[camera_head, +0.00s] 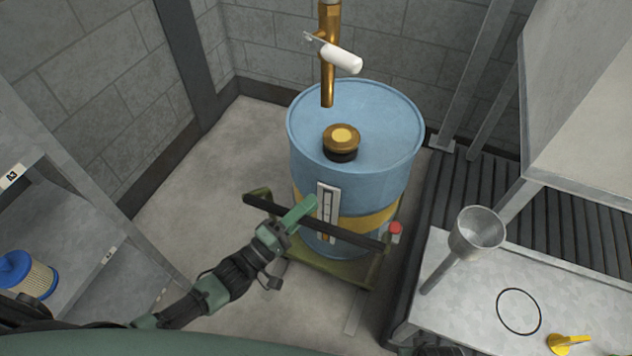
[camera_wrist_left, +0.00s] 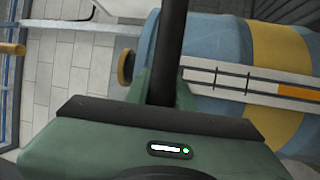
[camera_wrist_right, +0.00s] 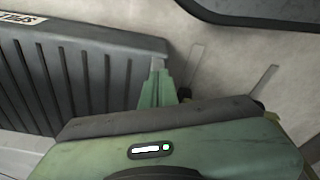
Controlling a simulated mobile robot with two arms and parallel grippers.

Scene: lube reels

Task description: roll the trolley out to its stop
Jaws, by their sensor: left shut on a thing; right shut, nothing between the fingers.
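The olive trolley (camera_head: 335,272) stands on the floor in front of me with a black handle bar (camera_head: 352,236) across its near side. It carries a blue drum (camera_head: 350,115) with a yellow band. My left gripper (camera_head: 302,212) is shut on the handle bar, left of its middle. In the left wrist view the bar (camera_wrist_left: 171,45) runs between the fingers (camera_wrist_left: 165,92), with the drum (camera_wrist_left: 205,50) behind. My right gripper (camera_wrist_right: 157,88) is shut and empty near a dark ribbed surface. The trolley's wheels are hidden.
A brass pipe with a white handle (camera_head: 342,57) hangs above the drum. A metal bench (camera_head: 450,285) with a funnel (camera_head: 477,232), a black ring and a yellow part is at right. A dark ribbed deck (camera_head: 470,190) lies behind it. A shelf with a blue-capped filter (camera_head: 27,275) is at left.

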